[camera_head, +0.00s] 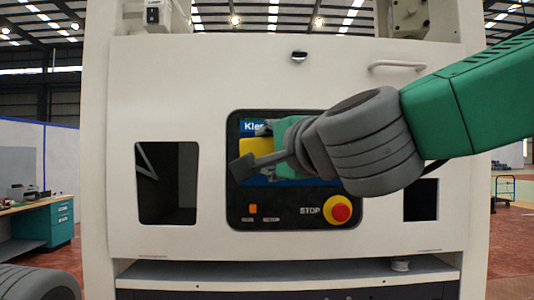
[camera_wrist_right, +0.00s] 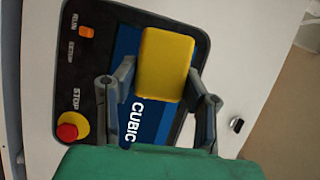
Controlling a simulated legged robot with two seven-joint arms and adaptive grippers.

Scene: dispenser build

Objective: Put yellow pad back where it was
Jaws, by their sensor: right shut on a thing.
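The yellow pad (camera_head: 257,147) is in front of the blue "Kle..." display area on the black control panel (camera_head: 237,205). In the wrist view the yellow pad (camera_wrist_right: 166,62) lies between the two fingers of my right gripper (camera_wrist_right: 161,72), over the blue screen. My right gripper (camera_head: 258,160) is shut on the pad, and its hand hides the pad's right part in the head view. I cannot tell whether the pad touches the panel. My left gripper is not in view; a grey part of my left arm shows at the lower left.
A red and yellow stop button (camera_head: 338,209) and a small orange switch (camera_head: 253,208) sit low on the panel. The white machine front (camera_head: 220,75) has a dark opening (camera_head: 167,183) at left and another (camera_head: 421,200) at right. A handle (camera_head: 397,66) sticks out above.

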